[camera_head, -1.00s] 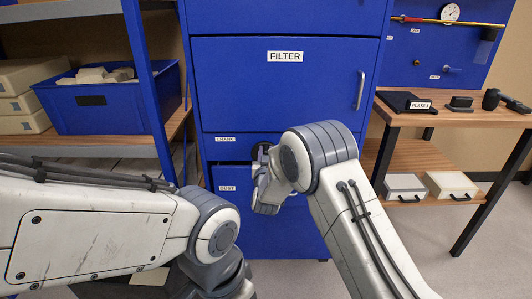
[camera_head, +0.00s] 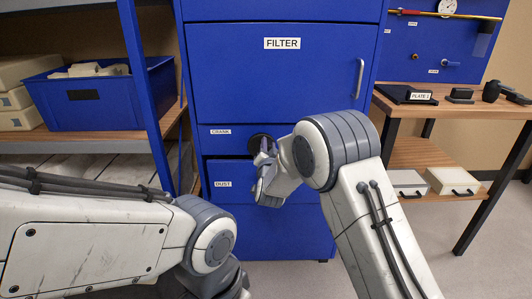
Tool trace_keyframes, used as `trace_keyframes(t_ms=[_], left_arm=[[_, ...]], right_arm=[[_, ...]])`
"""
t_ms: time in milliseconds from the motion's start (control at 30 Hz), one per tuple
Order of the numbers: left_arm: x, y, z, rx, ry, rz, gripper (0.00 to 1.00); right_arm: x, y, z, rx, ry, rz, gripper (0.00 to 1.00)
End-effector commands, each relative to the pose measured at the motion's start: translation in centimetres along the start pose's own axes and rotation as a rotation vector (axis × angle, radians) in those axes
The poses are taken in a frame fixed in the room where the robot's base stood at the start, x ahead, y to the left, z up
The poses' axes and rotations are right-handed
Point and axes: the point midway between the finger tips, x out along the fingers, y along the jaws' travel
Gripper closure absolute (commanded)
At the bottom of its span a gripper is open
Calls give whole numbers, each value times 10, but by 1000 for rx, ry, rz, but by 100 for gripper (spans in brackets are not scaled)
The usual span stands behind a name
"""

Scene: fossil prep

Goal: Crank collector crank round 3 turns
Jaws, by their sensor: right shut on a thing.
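The blue collector cabinet (camera_head: 230,85) stands in the middle, with a FILTER door above and a DUST drawer (camera_head: 222,200) below. The crank's dark round hub (camera_head: 260,143) shows on the panel beside the CRANK label (camera_head: 220,131). My right gripper (camera_head: 264,172) is at the crank, just below and right of the hub, and is shut on it. The handle and the fingertips are largely hidden by my right wrist. My left arm comes in from the left at lower left; its gripper is not in view.
A shelf at left holds a blue bin (camera_head: 85,100) and pale boxes (camera_head: 15,95). At right a wooden bench (camera_head: 450,108) carries a PLATE 1 stand (camera_head: 403,95) and dark items, with two white drawers (camera_head: 452,181) below. A gauge (camera_head: 448,7) hangs on the blue board.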

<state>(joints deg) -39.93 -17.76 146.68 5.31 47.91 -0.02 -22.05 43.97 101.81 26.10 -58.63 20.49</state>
Motion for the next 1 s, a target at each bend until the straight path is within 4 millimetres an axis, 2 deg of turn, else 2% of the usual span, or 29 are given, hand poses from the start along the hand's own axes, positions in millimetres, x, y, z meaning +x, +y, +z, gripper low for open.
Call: trace_keyframes(t_ms=[33,467,1000], left_arm=[[12,-1,1,0,0,0,100],[65,-5,4,0,0,0,100],[141,-10,8,0,0,0,100]], right_arm=[[0,6,5,44,1,1,100],[0,19,11,452,0,1,100],[-1,31,25,965,-1,1,100]])
